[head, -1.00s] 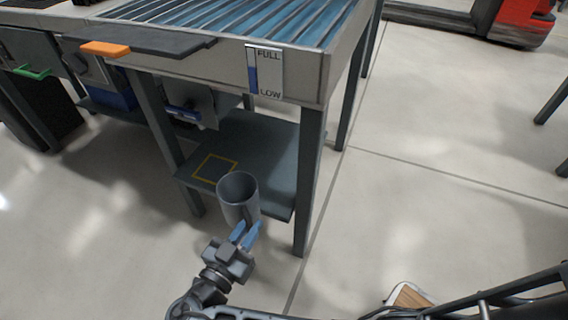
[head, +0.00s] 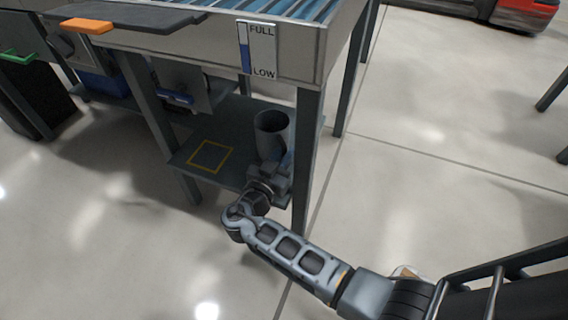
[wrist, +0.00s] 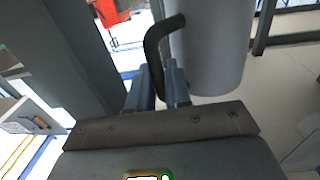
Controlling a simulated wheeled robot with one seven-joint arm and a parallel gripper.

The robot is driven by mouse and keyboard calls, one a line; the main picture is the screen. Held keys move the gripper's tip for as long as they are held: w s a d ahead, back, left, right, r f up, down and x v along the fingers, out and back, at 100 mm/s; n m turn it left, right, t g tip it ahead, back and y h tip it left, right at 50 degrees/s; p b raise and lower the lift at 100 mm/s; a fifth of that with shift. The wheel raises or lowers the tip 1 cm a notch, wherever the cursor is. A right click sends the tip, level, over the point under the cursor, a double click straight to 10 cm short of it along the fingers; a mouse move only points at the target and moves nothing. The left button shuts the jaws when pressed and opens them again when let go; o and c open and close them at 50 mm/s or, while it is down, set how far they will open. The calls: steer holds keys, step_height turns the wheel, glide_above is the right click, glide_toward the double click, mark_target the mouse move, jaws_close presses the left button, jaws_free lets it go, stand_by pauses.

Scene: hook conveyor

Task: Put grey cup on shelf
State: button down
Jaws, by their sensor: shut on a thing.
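The grey cup (head: 271,132) is upright with its open top showing, by the right part of the low shelf under the conveyor. In the wrist view the cup (wrist: 212,50) fills the upper right, with its dark curved handle (wrist: 155,55) on its left side. My gripper (head: 286,162) is shut on the handle; its blue fingers (wrist: 159,88) lie on either side of it. The dark shelf (head: 236,120) bears a yellow square outline (head: 211,156) left of the cup. The cup's base is hidden by my gripper, so I cannot tell whether it touches the shelf.
A table leg (head: 306,150) stands close to the right of the cup and gripper. The conveyor frame with a FULL/LOW gauge (head: 257,48) is above. A grey panel with a blue handle (head: 176,97) hangs at the shelf's back left. The shelf's marked area is clear.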

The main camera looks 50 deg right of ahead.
steer(key=shift+w+d+f+b, duration=0.1)
steer(key=shift+f+b, duration=0.7)
steer(key=shift+f, duration=0.9)
steer(key=shift+f, duration=0.2)
steer(key=c, duration=1.1)
jaws_free()
steer(key=shift+r, duration=0.1)
steer(key=shift+o, duration=0.2)
steer(key=shift+r, duration=0.1)
steer(key=p+v, duration=0.1)
steer(key=v, duration=1.1)
steer(key=shift+p, duration=0.3)
